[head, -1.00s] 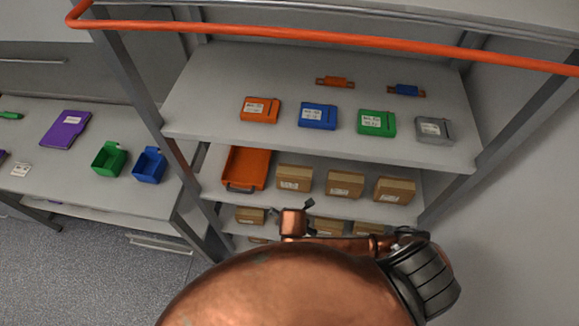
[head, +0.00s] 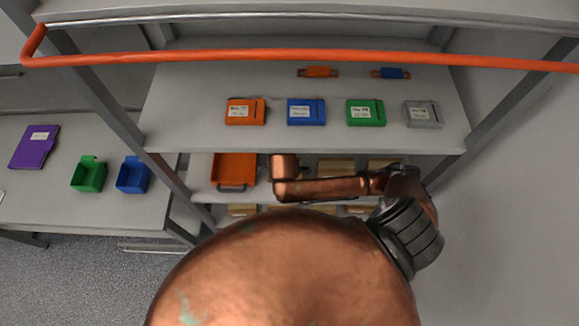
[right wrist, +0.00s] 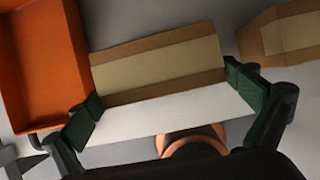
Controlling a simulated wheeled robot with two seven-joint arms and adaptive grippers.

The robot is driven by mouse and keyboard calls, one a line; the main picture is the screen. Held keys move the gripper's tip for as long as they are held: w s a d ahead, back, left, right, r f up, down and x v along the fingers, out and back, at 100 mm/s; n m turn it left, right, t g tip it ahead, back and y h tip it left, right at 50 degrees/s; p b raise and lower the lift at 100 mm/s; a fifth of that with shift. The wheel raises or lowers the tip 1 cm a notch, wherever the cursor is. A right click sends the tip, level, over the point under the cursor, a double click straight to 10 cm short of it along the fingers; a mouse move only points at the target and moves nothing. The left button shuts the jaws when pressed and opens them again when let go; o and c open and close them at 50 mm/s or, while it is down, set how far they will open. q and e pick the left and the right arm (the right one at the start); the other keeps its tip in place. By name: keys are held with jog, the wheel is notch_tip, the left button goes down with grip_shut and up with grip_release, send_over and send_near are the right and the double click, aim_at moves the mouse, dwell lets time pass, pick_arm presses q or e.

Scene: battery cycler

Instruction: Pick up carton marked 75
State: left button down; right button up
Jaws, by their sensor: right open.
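In the right wrist view a brown carton (right wrist: 155,68) with a paler tape band lies just ahead of my right gripper (right wrist: 165,103). The gripper is open, one dark green finger pad near each end of the carton's near side, and I cannot tell whether they touch it. No number is readable on any carton. In the head view my copper arm hides the gripper and most of the left carton on the middle shelf. Two other cartons, one in the middle (head: 336,166) and one at right (head: 385,163), show partly behind the arm. My left gripper is not in view.
An orange bin (right wrist: 40,60) stands close left of the carton, and another carton (right wrist: 285,35) stands to its right. The upper shelf (head: 300,140) holds several coloured boxes. An orange rail (head: 300,56) crosses in front. More cartons (head: 242,210) sit on a lower shelf.

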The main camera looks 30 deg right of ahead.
jog(key=shift+w+d, duration=0.3)
jog(key=shift+d, duration=0.05)
jog(key=shift+w+d+r, duration=0.1)
jog(key=shift+w+d, duration=0.2)
jog(key=shift+w, duration=0.2)
jog(key=x, duration=0.4)
jog(key=shift+w+f, duration=0.1)
jog(key=shift+f, duration=0.3)
jog(key=shift+w+f, duration=0.1)
jog(key=shift+f, duration=0.1)
jog(key=shift+d, duration=0.1)
jog(key=c, duration=1.2)
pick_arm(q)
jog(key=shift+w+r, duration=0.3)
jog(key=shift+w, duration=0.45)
pick_arm(e)
jog(key=shift+c, duration=0.6)
jog(key=shift+r, duration=0.2)
